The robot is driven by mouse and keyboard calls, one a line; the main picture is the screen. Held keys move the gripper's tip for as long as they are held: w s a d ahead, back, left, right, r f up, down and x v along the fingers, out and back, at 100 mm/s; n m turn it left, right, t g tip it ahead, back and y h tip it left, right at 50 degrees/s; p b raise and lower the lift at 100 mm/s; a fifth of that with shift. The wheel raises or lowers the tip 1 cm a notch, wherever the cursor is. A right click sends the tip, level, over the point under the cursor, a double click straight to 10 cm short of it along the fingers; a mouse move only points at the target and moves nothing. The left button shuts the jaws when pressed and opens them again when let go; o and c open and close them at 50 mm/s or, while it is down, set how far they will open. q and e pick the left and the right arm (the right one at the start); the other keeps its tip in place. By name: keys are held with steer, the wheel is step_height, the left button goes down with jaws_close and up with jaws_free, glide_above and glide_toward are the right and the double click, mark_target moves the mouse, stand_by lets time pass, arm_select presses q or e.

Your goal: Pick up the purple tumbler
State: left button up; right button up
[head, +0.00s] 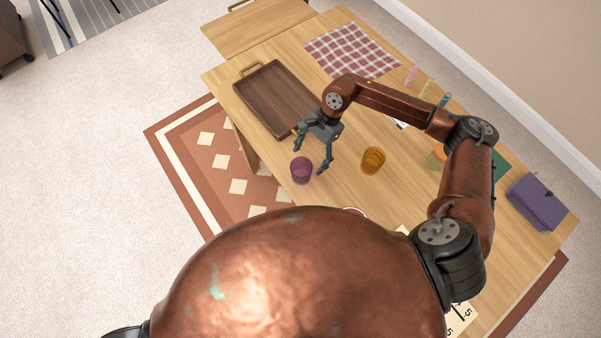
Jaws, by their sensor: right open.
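The purple tumbler (301,172) stands upright on the wooden table (340,190), close to its left edge. My right gripper (309,161) is open and empty, its fingers pointing down towards the tumbler. One fingertip appears just above and behind the tumbler and the other just to its right. I cannot tell whether either finger touches it. My left gripper is not in view.
An amber glass (373,160) stands just right of the tumbler. A brown wooden tray (270,97) lies behind the gripper, and a checkered cloth (350,52) lies farther back. A purple box (537,202) sits at the right edge.

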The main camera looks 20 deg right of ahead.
mark_target(301, 175)
steer(key=x, duration=0.6)
steer(key=shift+s+a+f, duration=0.1)
steer(key=shift+s+a, duration=0.35)
steer(key=shift+a, duration=0.1)
steer(key=shift+a+f, duration=0.1)
steer(key=shift+f, duration=0.15)
steer(key=shift+c, duration=0.5)
steer(key=c, duration=1.4)
steer(key=shift+r, duration=0.1)
